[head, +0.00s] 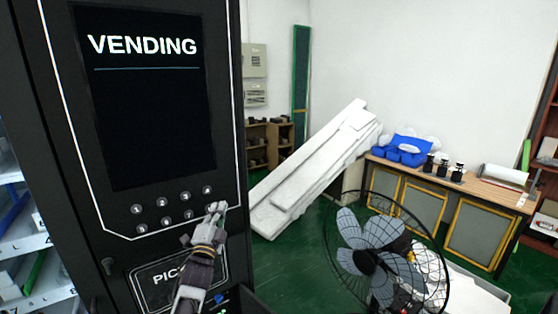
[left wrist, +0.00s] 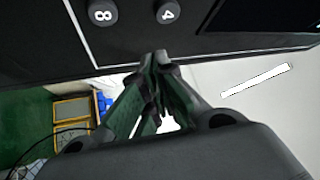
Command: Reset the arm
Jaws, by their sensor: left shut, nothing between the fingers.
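My left gripper (head: 216,211) is in front of the vending machine (head: 225,110), at the right end of its round number buttons (head: 163,207). It is shut and holds nothing. In the left wrist view my left gripper (left wrist: 155,58) has its fingertips together, just below the buttons marked 8 (left wrist: 102,12) and 4 (left wrist: 167,12). I cannot tell whether the fingertips touch the panel. The dark screen (head: 145,100) above the buttons reads "VENDING". My right gripper is not in view.
A black fan (head: 370,262) stands at the lower right. White slabs (head: 310,170) lean behind it. A wooden table (head: 480,187) with dark bottles and a blue item (head: 405,147) stands by the far wall. Green floor shows between machine and fan.

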